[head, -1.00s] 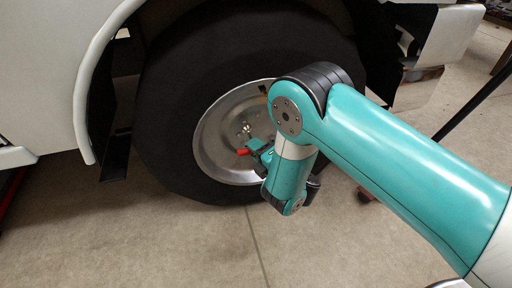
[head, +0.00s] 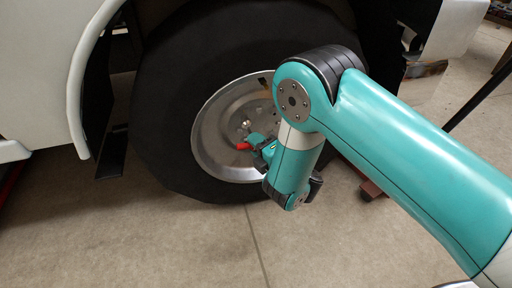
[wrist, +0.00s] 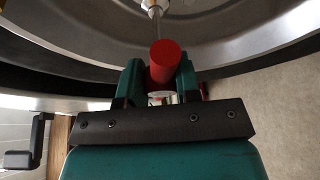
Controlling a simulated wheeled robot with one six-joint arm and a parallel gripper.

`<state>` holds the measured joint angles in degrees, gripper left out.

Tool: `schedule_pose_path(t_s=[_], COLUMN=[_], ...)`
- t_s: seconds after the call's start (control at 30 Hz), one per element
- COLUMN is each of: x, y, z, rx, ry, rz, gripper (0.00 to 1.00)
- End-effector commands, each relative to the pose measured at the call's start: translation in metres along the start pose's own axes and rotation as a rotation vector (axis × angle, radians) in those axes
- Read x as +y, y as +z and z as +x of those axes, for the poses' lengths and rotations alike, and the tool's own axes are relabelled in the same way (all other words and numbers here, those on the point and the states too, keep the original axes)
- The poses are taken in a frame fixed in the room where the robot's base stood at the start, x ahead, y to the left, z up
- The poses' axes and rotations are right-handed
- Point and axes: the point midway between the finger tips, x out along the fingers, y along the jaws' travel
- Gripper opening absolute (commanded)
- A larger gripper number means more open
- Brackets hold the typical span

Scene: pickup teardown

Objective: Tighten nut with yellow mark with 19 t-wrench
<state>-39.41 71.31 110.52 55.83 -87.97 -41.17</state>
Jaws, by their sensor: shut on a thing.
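My gripper (head: 259,146) is in front of the wheel's silver rim (head: 212,140), just below and right of its centre. It is shut on the red-handled t-wrench (head: 243,146). In the wrist view, the red handle (wrist: 165,62) sits between the two teal fingers. A thin metal shaft runs up behind it towards a shiny metal fitting (wrist: 155,6) at the top edge. I cannot tell whether the wrench touches a nut. A small yellowish patch (head: 267,86) shows at the rim's upper right, partly beside my arm. The marked nut cannot be made out clearly.
The black tyre (head: 170,120) surrounds the rim, under the pale truck body (head: 45,65). Bare concrete floor (head: 130,235) lies open in front. A thin dark bar (head: 481,97) slants at the right. A dark handle-like thing (wrist: 38,135) shows at the wrist view's lower left.

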Motion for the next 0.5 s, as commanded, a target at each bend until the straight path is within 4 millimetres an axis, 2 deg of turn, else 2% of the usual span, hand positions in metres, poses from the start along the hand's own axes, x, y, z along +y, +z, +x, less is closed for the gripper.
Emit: schedule_pose_path(t_s=[0.5], x=[-0.0017], y=[-0.0003], z=[-0.0008], rx=[0.0], ry=[0.021], rz=[0.047], gripper=[0.0])
